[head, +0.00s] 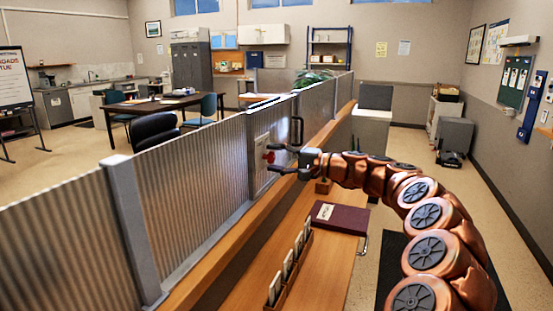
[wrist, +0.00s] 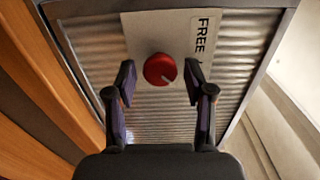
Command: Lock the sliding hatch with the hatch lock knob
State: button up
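The hatch lock knob (wrist: 160,70) is round and red with a pale pointer mark, set on a light plate (wrist: 150,28) that reads "FREE" at its right side. In the head view the red knob (head: 269,157) is on the corrugated metal hatch (head: 262,140) in the partition. My gripper (head: 272,160) reaches in from the right towards the knob. In the wrist view my gripper (wrist: 160,88) is open, its two fingers on either side of and nearer than the knob. I cannot tell whether either finger touches the knob.
A wooden counter (head: 325,275) runs along the partition (head: 70,240). On it are a dark red book (head: 340,218) and a wooden card rack (head: 288,270). A dark vertical handle (head: 297,128) is right of the knob. The floor at right is mostly clear.

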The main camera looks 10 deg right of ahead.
dwell(0.3)
jog(key=v, duration=1.2)
